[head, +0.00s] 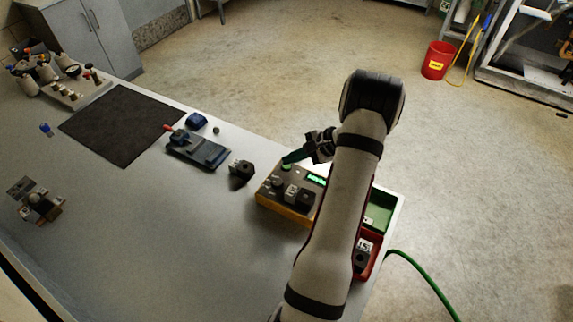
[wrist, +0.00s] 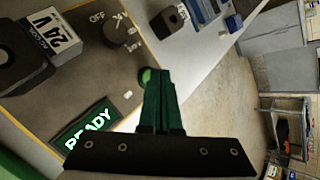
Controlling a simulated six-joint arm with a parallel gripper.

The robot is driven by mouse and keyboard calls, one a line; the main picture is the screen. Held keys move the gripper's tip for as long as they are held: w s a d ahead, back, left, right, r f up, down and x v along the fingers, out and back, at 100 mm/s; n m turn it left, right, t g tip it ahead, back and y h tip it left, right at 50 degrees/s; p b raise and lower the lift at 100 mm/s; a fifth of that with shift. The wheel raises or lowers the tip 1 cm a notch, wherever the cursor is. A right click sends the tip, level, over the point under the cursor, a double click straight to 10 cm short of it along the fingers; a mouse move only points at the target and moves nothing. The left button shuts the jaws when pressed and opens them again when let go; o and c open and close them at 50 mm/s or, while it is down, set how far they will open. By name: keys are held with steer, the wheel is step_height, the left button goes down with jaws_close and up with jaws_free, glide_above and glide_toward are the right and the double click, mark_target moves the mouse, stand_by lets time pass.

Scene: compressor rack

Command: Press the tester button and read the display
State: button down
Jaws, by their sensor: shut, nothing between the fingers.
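The tester (head: 268,206) is a yellow-sided box with a grey-brown top near the table's right edge. The green button (head: 287,167) is at the tester's far edge; the button (wrist: 145,75) also shows beside my fingertips in the wrist view. My gripper (head: 288,160) is shut and empty, its green fingers at the button. I cannot tell whether they touch it. A black block labelled 24V (wrist: 58,32) sits on the tester, near a dark round knob (wrist: 118,32).
A green bin (head: 380,212) and a red bin (head: 371,268) holding a dark part stand right of the tester, partly behind my arm. A black part (head: 241,170), a blue-grey fixture (head: 200,150) and a dark mat (head: 122,125) lie left. The table's front middle is clear.

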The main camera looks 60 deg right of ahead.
mark_target(290, 166)
steer(key=shift+f, duration=0.25)
stand_by(0.5)
steer(key=shift+r, duration=0.8)
steer(key=shift+r, duration=2.5)
